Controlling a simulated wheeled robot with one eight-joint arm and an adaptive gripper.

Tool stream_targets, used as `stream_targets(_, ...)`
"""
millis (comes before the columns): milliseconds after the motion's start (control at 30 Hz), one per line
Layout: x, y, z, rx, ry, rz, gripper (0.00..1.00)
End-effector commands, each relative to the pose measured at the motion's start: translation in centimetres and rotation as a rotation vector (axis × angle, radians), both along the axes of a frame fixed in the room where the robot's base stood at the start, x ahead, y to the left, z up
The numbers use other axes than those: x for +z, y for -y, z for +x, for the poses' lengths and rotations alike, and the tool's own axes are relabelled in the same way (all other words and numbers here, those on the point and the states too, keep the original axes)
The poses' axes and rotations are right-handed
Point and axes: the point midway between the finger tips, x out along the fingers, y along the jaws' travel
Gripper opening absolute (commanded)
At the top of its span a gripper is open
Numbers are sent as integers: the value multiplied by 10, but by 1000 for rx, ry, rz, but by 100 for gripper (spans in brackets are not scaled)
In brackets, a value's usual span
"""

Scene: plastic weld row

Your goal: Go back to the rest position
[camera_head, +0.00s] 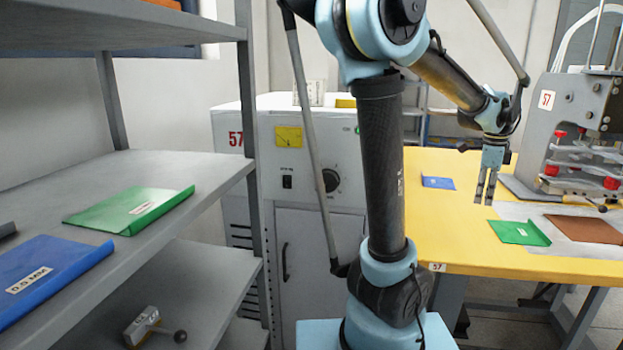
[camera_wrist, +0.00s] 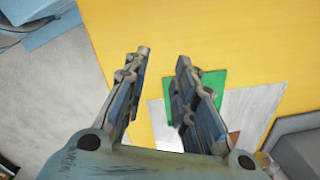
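My gripper (camera_head: 486,190) hangs fingers down above the yellow table (camera_head: 440,225) in the head view, on the left of the grey welding machine. In the wrist view my gripper (camera_wrist: 160,70) has its two fingers apart with nothing between them, and the yellow table top (camera_wrist: 230,40) shows beyond them. A green folder-like piece (camera_head: 519,232) lies on the table below and to the right of the gripper; part of it (camera_wrist: 212,85) shows behind the right finger in the wrist view.
The welding machine (camera_head: 572,120) with red knobs stands at the table's right. A brown piece (camera_head: 585,229) and a blue piece (camera_head: 438,183) lie on the table. A grey shelf (camera_head: 60,190) at the left bears a green piece (camera_head: 130,210) and a blue piece (camera_head: 50,268). A cabinet (camera_head: 300,190) stands behind my arm.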

Motion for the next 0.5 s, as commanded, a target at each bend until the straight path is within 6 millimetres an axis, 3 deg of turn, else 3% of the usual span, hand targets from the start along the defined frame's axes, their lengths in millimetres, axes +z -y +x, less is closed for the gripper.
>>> stream_targets(33, -2, -22, 6, 86, 0, -5, 25)
stream_targets(233, -13, -92, 19, 419, 1, -31, 25)
stream_targets(500, -34, -178, 17, 866, 4, -69, 25)
